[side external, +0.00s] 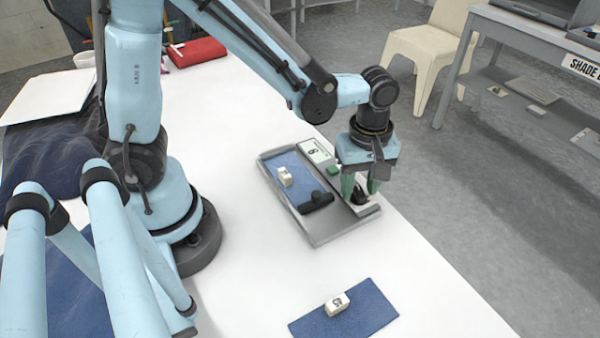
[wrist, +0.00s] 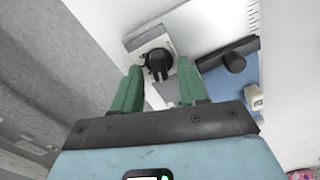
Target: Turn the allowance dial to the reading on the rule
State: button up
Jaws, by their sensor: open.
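The dial is a black round knob with a raised grip on a pale plate; it shows in the wrist view (wrist: 158,62) and, partly hidden by my fingers, in the side view (side external: 357,196). My gripper (side external: 360,187) points down over it, with its two green fingers apart and empty. In the wrist view my gripper (wrist: 160,72) has the knob between and just beyond the fingertips; I cannot tell whether they touch it. A pale strip with tick marks, seemingly the rule (wrist: 254,16), is at the upper right of the wrist view. Its reading is not legible.
Another white block (side external: 336,304) sits on a blue mat in front. The table's right edge is close.

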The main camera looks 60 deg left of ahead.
grip_shut()
